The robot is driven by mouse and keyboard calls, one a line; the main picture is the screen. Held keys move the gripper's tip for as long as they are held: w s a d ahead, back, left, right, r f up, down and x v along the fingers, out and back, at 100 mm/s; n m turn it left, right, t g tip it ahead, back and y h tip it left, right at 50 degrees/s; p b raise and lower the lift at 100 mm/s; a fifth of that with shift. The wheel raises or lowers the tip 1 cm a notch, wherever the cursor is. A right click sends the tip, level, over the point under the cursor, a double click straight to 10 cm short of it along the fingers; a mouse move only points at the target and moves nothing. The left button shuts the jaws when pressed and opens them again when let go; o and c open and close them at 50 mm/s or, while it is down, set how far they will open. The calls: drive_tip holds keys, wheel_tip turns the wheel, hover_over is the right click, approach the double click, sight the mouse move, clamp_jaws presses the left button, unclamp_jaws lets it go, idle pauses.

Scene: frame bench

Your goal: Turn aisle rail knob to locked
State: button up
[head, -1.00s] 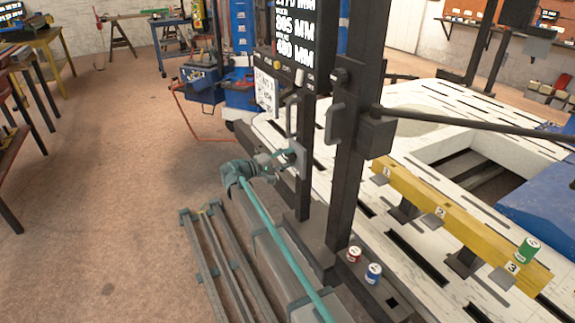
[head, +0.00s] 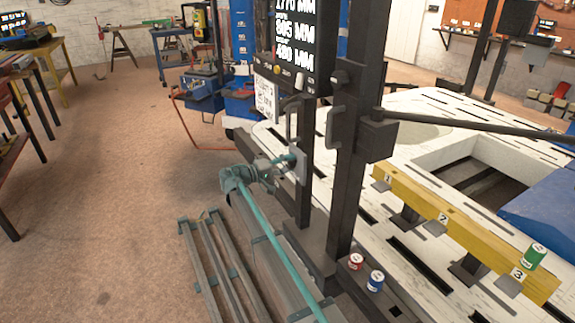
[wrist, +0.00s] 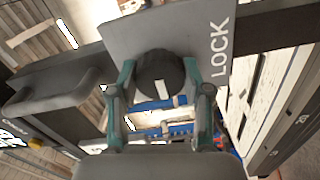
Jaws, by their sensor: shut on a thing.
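The aisle rail knob (wrist: 158,72) is dark and round, on a grey plate (wrist: 125,38) with the word LOCK at its right in the wrist view. A white mark on the knob sits low on its face, toward the bottom of the picture, not toward the word. My gripper (wrist: 160,92) has its teal fingers on both sides of the knob and is shut on it. In the head view my gripper (head: 283,162) reaches the small plate (head: 299,166) on the dark post; the knob itself is hidden there.
A dark handle (wrist: 62,92) stands out left of the knob in the wrist view. Dark posts (head: 345,190) rise beside my arm. A red can (head: 356,262) and a blue can (head: 375,281) stand near the post foot. A yellow rail (head: 465,232) lies at right.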

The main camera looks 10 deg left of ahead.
drive_tip(key=o, duration=1.2)
drive_tip(key=shift+c, duration=0.2)
drive_tip(key=shift+a, duration=0.1)
drive_tip(key=v, duration=1.2)
